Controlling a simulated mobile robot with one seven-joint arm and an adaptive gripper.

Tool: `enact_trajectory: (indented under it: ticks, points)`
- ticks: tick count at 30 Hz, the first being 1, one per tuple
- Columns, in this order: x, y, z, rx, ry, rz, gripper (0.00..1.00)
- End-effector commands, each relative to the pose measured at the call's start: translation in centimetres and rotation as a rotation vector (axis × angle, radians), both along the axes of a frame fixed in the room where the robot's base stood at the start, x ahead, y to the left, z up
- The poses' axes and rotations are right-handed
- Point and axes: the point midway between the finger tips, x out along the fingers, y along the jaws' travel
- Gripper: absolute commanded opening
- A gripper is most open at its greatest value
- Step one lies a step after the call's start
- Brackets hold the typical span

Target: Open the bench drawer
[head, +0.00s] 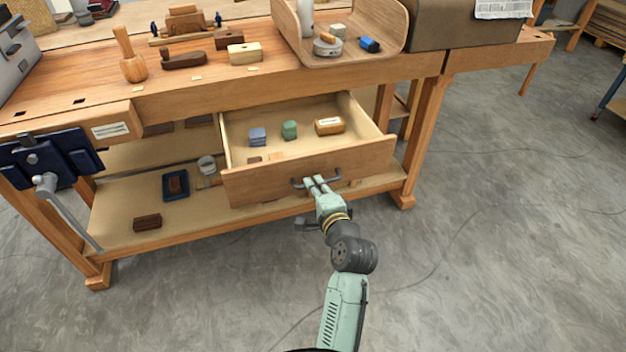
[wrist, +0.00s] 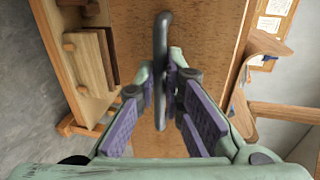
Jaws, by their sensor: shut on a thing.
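The bench drawer (head: 260,185) is pulled out from under the bench top, and its inside shows in the head view. A dark bar handle (head: 330,178) is on its front panel. My gripper (head: 315,183) is at the handle, with its fingers around the bar. In the wrist view the handle (wrist: 162,50) runs between the two fingers of my gripper (wrist: 163,95), and the wooden drawer front (wrist: 205,40) lies behind it. The gripper is shut on the handle.
The drawer holds a blue block (head: 257,137), a green block (head: 289,130) and a wooden box (head: 329,126). A blue vise (head: 45,160) is on the bench's left end. A lower shelf (head: 120,225) runs beneath.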

Motion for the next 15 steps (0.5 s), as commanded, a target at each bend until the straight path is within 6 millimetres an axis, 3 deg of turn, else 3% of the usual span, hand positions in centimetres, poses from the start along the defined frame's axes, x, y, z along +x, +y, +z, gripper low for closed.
enact_trajectory:
  ticks: [15]
  points:
    - [-0.96,-0.32,0.02,0.000,0.000,0.000,0.00]
